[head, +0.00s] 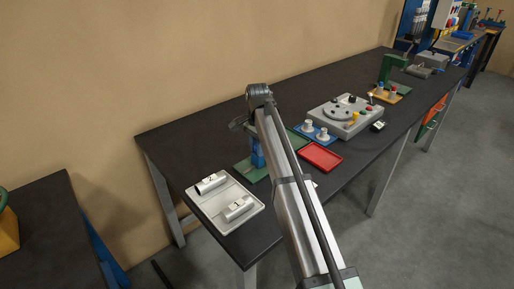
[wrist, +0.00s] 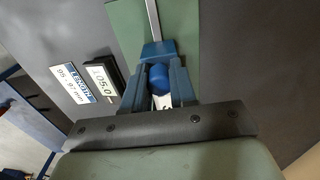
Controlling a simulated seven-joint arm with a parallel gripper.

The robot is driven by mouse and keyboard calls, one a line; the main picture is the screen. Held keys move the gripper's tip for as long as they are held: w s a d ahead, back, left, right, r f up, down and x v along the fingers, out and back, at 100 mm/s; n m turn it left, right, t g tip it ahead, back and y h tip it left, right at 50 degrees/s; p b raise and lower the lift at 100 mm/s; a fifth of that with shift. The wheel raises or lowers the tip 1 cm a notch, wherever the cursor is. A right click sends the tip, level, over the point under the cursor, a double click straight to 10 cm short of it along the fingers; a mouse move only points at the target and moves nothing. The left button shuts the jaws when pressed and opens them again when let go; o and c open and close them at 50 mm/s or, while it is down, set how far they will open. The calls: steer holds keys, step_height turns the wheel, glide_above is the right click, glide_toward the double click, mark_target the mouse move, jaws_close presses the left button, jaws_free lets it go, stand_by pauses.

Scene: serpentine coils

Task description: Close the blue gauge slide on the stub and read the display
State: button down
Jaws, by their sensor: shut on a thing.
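In the wrist view my gripper (wrist: 158,82) is shut on the round blue knob of the blue gauge slide (wrist: 158,50). The slide sits on a pale rail over a green base (wrist: 125,25). A white piece with a dark mark (wrist: 163,102), apparently the stub, shows partly between my fingers; the rest is hidden. The display (wrist: 103,80) left of the slide seems to read 105.0. A label (wrist: 73,83) beside it says LENGTH, with a range that looks like 95 - 97 mm. In the head view my arm hides much of the blue gauge (head: 257,152).
A red tray (head: 320,156), a blue plate with white pegs (head: 316,136) and a grey dial box (head: 346,117) stand right of my arm. The back left of the bench is clear.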

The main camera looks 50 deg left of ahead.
steer(key=shift+w, duration=0.6)
stand_by(0.5)
steer(key=c, duration=1)
jaws_free()
steer(key=shift+c, duration=0.2)
steer(key=shift+r, duration=0.15)
steer(key=shift+s+r, duration=0.2)
steer(key=shift+r, duration=0.9)
steer(key=shift+s+r, duration=0.15)
steer(key=shift+r, duration=1)
steer(key=shift+s+r, duration=0.2)
steer(key=shift+r, duration=0.9)
